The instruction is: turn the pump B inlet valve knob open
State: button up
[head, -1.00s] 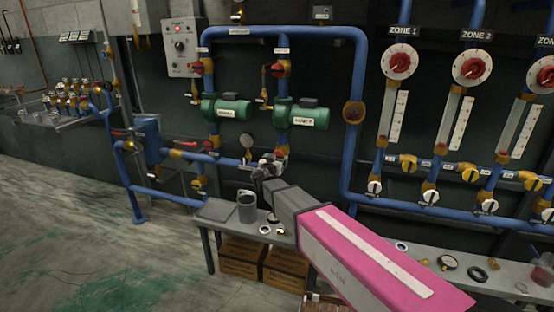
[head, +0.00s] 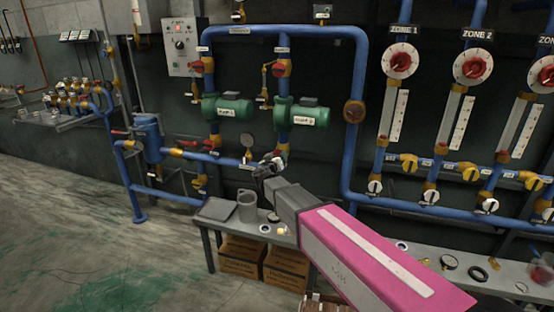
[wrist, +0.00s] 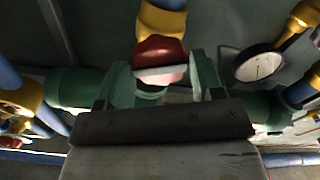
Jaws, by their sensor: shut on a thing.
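The red pump B inlet valve knob (wrist: 160,52), with a pale front edge, shows in the wrist view on a yellow valve body (wrist: 161,20). My gripper (wrist: 160,80) is at the knob, with one finger on each side, and is shut on it. In the head view my gripper (head: 266,168) reaches the pipe below the right-hand green pump (head: 302,116). There the gripper hides most of the knob, so I cannot read its exact angle.
A pressure gauge (wrist: 258,64) is close to the right of the knob. The blue inlet pipe (head: 215,158) runs left. Zone valves (head: 472,66) are at the right.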

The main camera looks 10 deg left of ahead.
jog(key=shift+s, duration=0.1)
jog(key=n, duration=0.4)
jog(key=shift+n, duration=0.3)
jog(key=shift+n, duration=2.2)
jog(key=n, duration=0.3)
jog(key=o, duration=0.9)
jog(key=shift+n, duration=0.4)
